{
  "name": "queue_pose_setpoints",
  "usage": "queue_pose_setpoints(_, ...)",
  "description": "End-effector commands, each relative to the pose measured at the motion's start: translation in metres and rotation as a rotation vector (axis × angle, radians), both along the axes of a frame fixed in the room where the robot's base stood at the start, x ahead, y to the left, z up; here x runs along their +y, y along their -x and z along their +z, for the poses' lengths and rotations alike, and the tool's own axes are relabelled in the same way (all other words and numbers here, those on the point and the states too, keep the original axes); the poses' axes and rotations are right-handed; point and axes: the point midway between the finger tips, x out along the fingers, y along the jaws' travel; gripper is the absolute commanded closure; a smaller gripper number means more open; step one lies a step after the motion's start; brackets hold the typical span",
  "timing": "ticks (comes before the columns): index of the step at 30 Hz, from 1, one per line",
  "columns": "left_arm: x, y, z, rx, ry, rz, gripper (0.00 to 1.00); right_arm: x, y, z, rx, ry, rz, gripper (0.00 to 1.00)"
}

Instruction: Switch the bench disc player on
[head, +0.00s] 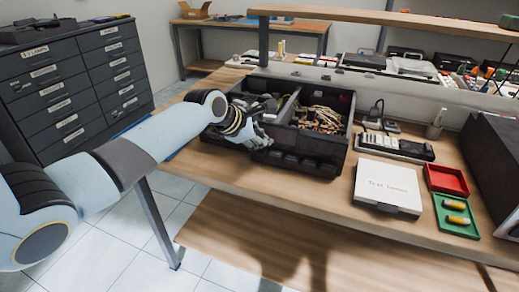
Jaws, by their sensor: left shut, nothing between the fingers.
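A black unit with an open top (328,163) stands on the wooden bench, with wires and parts showing inside; it looks like the disc player, but I cannot be sure. Its dark front faces me, and its controls are too small to make out. My left arm reaches in from the left, and my left gripper (262,141) is shut and empty at the front left of this unit. The gripper and wrist hide part of its left side. I cannot tell whether the fingertips touch it. My right gripper is out of view.
A white box (388,187) with lettering lies right of the unit on the bench (330,200). Red (446,179) and green (457,216) trays sit farther right, beside a large dark case (493,160). A power strip (395,147) lies behind the box. Drawer cabinets (70,90) stand left.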

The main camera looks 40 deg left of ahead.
Motion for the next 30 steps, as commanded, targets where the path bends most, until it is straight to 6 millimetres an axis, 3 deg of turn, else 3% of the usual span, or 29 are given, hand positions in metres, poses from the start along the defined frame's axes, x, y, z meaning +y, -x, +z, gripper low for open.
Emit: queue_pose_setpoints(30,0.0001,0.0003,-0.0092,0.001,0.000,0.000,1.00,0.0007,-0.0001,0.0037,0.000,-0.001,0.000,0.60)
